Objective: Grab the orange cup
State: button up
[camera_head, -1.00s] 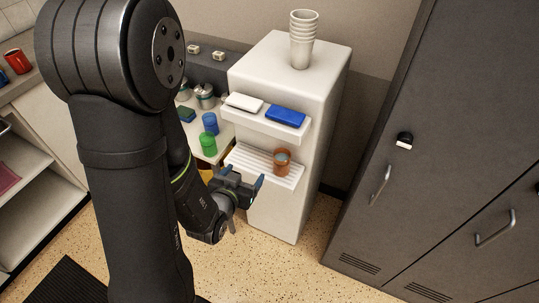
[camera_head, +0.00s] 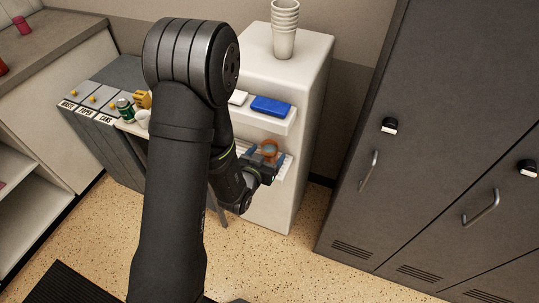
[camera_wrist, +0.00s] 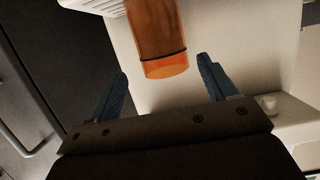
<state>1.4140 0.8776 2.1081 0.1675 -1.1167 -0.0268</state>
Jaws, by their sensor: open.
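The orange cup (camera_head: 269,148) stands on the lower ribbed shelf (camera_head: 286,169) of the white dispenser in the head view. In the wrist view the orange cup (camera_wrist: 158,40) is large, with a dark line around it near one end and its other end cut off by the frame. My gripper (camera_head: 265,163) is open at the front of that shelf, close to the cup. In the wrist view the blue fingertips of my gripper (camera_wrist: 164,75) are spread, with the near end of the cup between and slightly beyond them.
The white dispenser (camera_head: 308,85) carries a stack of pale cups (camera_head: 285,30) on top and a blue item (camera_head: 271,106) on its upper shelf. Grey lockers (camera_head: 440,130) stand to the right. Labelled bins (camera_head: 95,95) stand at the left. Floor is open in front.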

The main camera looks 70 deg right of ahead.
aim_at(272, 143)
jog(key=shift+w+x, duration=0.15)
jog(key=shift+x, duration=1.35)
jog(key=shift+w+x, duration=0.15)
jog(key=shift+x, duration=1.35)
jog(key=shift+r, duration=0.1)
jog(key=c, duration=1.3)
jog(key=shift+o, duration=0.2)
jog(key=shift+r, duration=0.1)
